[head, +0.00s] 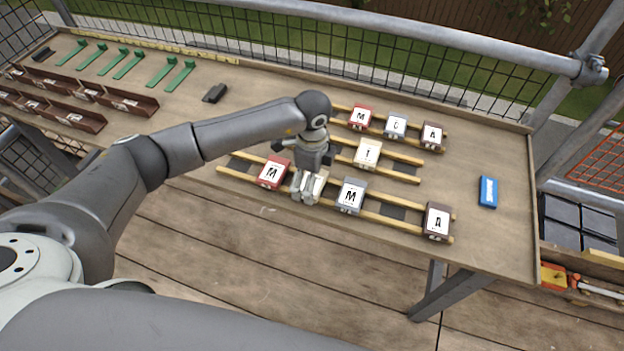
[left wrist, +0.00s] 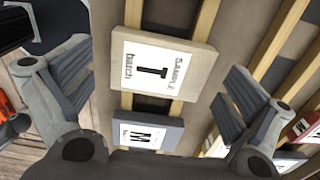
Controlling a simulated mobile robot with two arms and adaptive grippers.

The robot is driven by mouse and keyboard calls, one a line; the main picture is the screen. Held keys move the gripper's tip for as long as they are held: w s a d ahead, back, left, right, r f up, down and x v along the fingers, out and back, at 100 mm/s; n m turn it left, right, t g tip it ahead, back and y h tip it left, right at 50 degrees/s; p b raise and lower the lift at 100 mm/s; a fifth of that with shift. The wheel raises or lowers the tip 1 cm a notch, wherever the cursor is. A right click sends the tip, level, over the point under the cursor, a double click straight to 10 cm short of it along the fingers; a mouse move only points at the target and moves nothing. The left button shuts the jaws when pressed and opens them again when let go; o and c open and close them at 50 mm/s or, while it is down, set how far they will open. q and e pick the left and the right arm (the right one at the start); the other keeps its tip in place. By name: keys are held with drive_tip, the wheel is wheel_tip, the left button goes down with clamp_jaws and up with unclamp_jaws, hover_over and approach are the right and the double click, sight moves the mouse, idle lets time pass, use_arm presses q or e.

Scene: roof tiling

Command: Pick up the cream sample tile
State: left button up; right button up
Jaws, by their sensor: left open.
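The cream sample tile (left wrist: 160,62), a flat block with a white label reading "SAMPLE" and a large dark letter, lies across two wooden rails in the left wrist view. My left gripper (head: 307,194) is open and points down over the front rack, between a red tile (head: 274,171) and a grey M tile (head: 351,195). In the head view it largely covers the sample tile. In the left wrist view its fingers (left wrist: 157,95) stand on either side of the tile, with gaps showing. I cannot tell how far down they reach. My right gripper is not in view.
The grey M tile (left wrist: 147,132) sits close beside the sample tile. Another cream tile (head: 368,153) lies on the middle rack. Several tiles lie on the back rack (head: 350,124). A blue block (head: 488,192) lies at the right. The table (head: 200,118) is bare around the dark block (head: 215,93).

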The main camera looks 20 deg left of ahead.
use_arm(q)
drive_tip(key=shift+f, duration=0.2)
drive_tip(key=c, duration=1.1)
drive_tip(key=shift+r, duration=0.1)
